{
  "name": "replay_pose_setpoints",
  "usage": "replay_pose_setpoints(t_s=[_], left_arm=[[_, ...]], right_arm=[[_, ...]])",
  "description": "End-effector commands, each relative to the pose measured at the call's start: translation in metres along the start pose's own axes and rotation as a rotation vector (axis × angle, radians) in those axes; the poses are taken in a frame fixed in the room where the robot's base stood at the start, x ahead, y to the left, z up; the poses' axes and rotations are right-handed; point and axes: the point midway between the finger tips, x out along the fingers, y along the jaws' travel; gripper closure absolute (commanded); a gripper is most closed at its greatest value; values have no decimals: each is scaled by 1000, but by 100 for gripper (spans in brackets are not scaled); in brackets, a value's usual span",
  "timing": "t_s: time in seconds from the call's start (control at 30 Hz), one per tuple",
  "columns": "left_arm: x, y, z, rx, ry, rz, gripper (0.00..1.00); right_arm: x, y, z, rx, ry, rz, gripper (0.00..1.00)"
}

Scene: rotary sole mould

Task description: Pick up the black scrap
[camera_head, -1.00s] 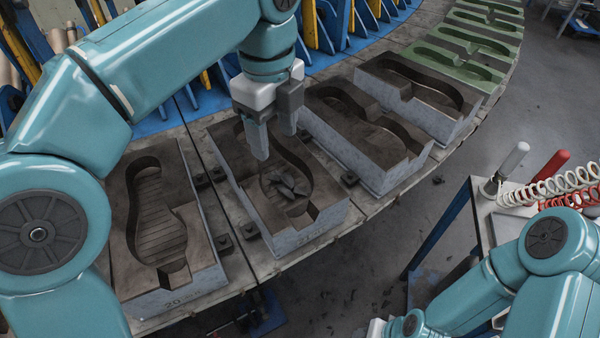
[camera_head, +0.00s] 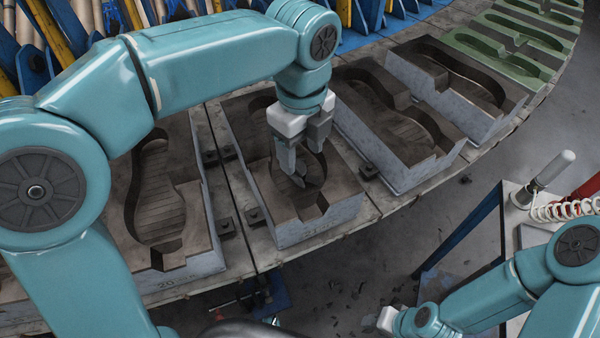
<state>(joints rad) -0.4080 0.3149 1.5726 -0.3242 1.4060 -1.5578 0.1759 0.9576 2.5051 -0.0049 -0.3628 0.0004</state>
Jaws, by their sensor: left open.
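The black scrap (camera_head: 312,174) is a small dark heap of pieces in the sole-shaped cavity of a grey mould block (camera_head: 318,222) at the middle of the head view. My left gripper (camera_head: 303,164) is open and points down into that cavity, with its fingertips at the scrap. The fingers hide part of the scrap, and I cannot tell whether they touch it. My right gripper (camera_head: 387,321) shows only in part at the bottom, over the floor and away from the moulds; its jaws cannot be made out.
Another mould block (camera_head: 190,272) stands to the left, and two more (camera_head: 415,178) (camera_head: 490,122) to the right, on the curved rotary table. Green moulds (camera_head: 505,55) lie farther along. A small stand with a white-handled tool (camera_head: 553,168) and coiled hoses is at the right.

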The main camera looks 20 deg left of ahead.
Motion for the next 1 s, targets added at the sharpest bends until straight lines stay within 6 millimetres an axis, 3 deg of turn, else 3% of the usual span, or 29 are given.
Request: replay_pose_setpoints(t_s=[0.37,0.67,0.8,1.0], left_arm=[[50,1,1,1,-1,3,42],[54,0,1,0,-1,0,42],[54,0,1,0,0,0,84],[54,0,1,0,-1,0,84]], right_arm=[[6,2,0,0,1,0,57],[6,2,0,0,1,0,57],[6,2,0,0,1,0,57],[6,2,0,0,1,0,57]])
